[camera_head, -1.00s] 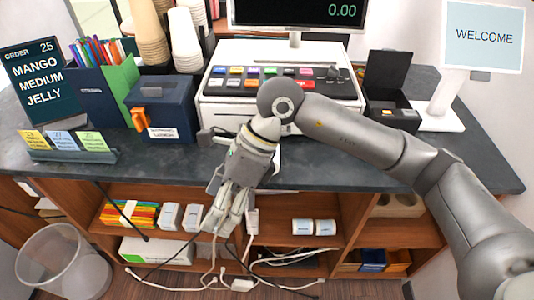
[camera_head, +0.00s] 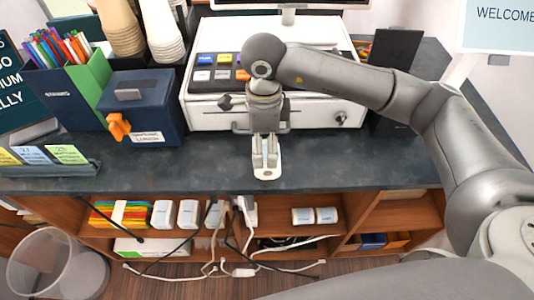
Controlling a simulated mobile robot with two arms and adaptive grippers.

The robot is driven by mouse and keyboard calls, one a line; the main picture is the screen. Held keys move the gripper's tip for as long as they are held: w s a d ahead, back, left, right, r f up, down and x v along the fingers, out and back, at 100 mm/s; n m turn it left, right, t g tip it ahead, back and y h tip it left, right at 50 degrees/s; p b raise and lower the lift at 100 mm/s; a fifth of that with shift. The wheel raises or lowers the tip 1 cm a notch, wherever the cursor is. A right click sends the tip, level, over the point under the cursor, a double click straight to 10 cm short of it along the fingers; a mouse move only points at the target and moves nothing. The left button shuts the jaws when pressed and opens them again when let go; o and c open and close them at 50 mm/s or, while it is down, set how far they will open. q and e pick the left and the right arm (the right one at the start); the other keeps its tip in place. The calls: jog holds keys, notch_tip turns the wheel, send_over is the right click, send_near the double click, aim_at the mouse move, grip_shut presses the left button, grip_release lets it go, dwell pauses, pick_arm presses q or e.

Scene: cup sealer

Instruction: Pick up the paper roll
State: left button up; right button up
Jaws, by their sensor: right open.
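Two small white rolls with printed labels, which look like paper rolls (camera_head: 302,215) (camera_head: 326,215), stand side by side on the shelf under the counter, right of centre. My right gripper (camera_head: 266,164) points down near the counter's front edge, above and left of these rolls and apart from them. It is open, with its fingers a small gap apart. A flat white rounded item (camera_head: 267,175) shows at its fingertips; I cannot tell whether they touch. My left gripper is out of view.
Several white packs (camera_head: 188,213) and coloured packets (camera_head: 122,214) share the shelf. White and black cables (camera_head: 243,271) hang in front. A white machine (camera_head: 320,115) and a blue box (camera_head: 143,105) stand on the dark counter (camera_head: 345,170).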

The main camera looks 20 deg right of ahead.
jog(key=shift+f, duration=0.6)
jog(key=f+p, duration=0.2)
jog(key=f, duration=0.1)
jog(key=f+p, duration=0.1)
jog(key=shift+d+f, duration=0.15)
jog(key=shift+d, duration=0.2)
jog(key=shift+f, duration=0.4)
jog(key=shift+c, duration=0.3)
jog(key=c, duration=0.9)
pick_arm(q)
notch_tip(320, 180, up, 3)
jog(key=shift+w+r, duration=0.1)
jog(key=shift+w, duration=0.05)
pick_arm(e)
jog(key=shift+w, duration=0.1)
